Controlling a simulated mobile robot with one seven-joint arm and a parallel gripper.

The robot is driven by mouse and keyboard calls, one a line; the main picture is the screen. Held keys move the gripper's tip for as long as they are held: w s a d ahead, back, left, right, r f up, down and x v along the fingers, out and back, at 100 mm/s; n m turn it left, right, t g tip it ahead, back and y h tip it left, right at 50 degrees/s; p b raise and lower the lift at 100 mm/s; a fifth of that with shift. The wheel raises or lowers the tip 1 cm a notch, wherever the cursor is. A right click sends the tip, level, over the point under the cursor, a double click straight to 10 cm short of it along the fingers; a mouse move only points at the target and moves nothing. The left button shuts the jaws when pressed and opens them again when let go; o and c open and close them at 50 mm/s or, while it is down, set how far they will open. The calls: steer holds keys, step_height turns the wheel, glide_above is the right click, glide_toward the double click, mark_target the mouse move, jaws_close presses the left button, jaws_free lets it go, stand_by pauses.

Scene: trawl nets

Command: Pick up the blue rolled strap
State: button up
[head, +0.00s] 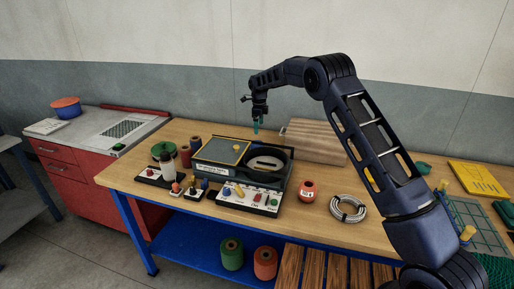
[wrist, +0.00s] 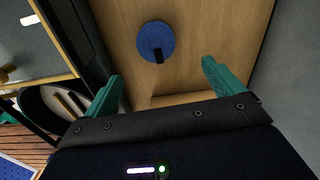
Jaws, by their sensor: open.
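The blue rolled strap (wrist: 156,40) shows in the wrist view as a round, flat blue coil with a short dark end. It lies on the wooden tabletop, ahead of my gripper and between the lines of its two fingers. I cannot make it out in the head view. My gripper (wrist: 161,72) has two green fingers set wide apart, with nothing between them. In the head view my gripper (head: 256,127) points down over the back of the workbench, behind the dark machine.
The dark machine with a round bowl (head: 265,166) stands close in front of my gripper. A red spool (head: 308,190), a coiled cable (head: 348,208) and a switch panel (head: 249,198) are nearer the bench's front.

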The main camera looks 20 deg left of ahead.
mark_target(257, 146)
steer(key=f, duration=0.6)
steer(key=shift+s+a, duration=0.1)
steer(key=shift+a, duration=0.25)
steer(key=shift+s+f, duration=0.2)
steer(key=shift+f, duration=2.55)
steer(key=c, duration=1.2)
steer(key=shift+o, duration=0.2)
steer(key=shift+r, duration=0.1)
